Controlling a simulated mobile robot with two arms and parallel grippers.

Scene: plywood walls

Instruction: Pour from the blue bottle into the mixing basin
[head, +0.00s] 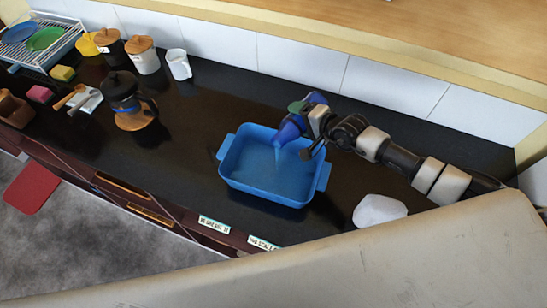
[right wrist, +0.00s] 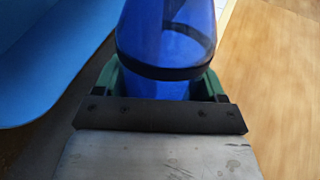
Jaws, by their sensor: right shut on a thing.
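The blue bottle (head: 291,129) is in my right gripper (head: 314,122), tilted with its lower end over the mixing basin. The right gripper is shut around it. In the right wrist view the bottle (right wrist: 168,40) is see-through blue with a dark band, held between the green fingers. The mixing basin (head: 240,187) is a blue rectangular tub with side handles on the dark counter. It also shows at the left of the right wrist view (right wrist: 45,60). A thin pale blue streak runs below the bottle over the basin. My left gripper is not in view.
A white rounded lump (head: 380,210) lies right of the basin. A French press (head: 122,90), lidded canisters (head: 144,60), a white mug (head: 179,65) and a dish rack (head: 45,38) stand at the left. The counter between press and basin is clear. A tiled wall (head: 300,60) runs behind.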

